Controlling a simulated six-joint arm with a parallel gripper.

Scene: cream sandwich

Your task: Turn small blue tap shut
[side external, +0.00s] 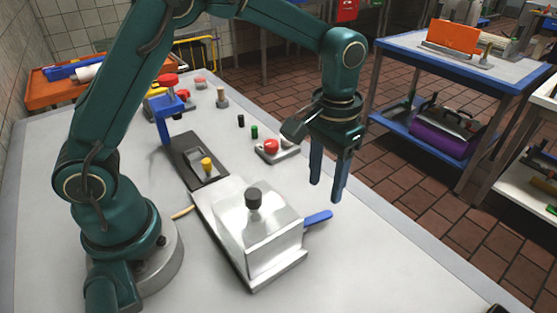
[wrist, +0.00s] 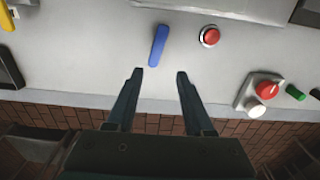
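The small blue tap handle (side external: 318,217) sticks out from the right side of a shiny metal box (side external: 262,232) on the table. In the wrist view, the blue handle (wrist: 159,45) lies a little beyond my fingertips, roughly lengthwise between their lines and slightly tilted. My gripper (side external: 325,192) points down near the table's right edge, above and behind the handle in the side view. Its two fingers (wrist: 160,73) are apart with nothing between them. No contact with the handle shows. The joint of the handle with its body is not clear.
A black knob (side external: 254,198) tops the metal box. A control box with a red button (side external: 271,146) stands farther back. A round red button (wrist: 209,37) is right of the handle in the wrist view. The table's front edge (wrist: 80,98) crosses below the fingertips.

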